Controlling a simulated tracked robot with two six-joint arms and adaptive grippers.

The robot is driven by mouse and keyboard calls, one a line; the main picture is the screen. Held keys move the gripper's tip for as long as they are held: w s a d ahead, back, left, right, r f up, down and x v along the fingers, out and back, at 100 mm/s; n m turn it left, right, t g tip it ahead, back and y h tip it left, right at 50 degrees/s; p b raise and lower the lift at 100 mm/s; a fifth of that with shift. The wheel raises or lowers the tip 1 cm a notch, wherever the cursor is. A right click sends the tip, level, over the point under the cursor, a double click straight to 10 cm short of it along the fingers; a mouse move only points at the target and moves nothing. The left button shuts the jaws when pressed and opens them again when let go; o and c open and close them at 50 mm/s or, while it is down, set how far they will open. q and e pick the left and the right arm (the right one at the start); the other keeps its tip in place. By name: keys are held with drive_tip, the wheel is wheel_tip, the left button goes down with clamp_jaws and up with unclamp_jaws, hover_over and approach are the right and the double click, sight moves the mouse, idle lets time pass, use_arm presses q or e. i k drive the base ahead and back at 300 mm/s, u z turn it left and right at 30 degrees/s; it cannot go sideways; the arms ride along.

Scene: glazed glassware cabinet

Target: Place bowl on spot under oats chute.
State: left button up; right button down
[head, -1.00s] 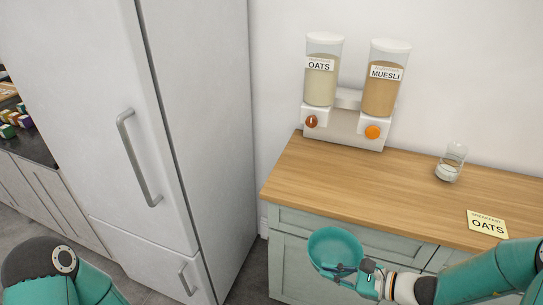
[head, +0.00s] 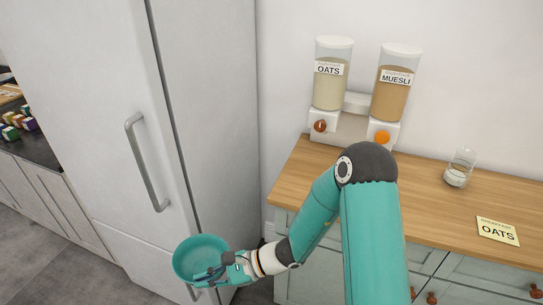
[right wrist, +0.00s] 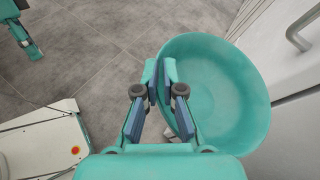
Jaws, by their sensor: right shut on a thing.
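A teal bowl (head: 201,258) hangs in the air in front of the fridge, left of the counter. My right gripper (head: 212,274) is shut on its rim; the right wrist view shows the fingers (right wrist: 167,85) pinching the near wall of the bowl (right wrist: 225,95), which is empty. The oats dispenser (head: 331,75) stands at the back left of the counter, with a reddish-brown knob (head: 320,126) below it. My left gripper does not show in the head view.
A muesli dispenser (head: 397,85) with an orange knob stands beside the oats. A glass (head: 460,168) and a yellow oats card (head: 497,231) are on the wooden counter (head: 440,205). The fridge (head: 95,120) is close to the bowl.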

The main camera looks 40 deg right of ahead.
sight(319, 161)
drive_tip(key=u, duration=0.3)
drive_tip(key=k, duration=1.45)
drive_tip(key=z, duration=0.85)
drive_tip(key=i, duration=1)
drive_tip(key=u, duration=0.05)
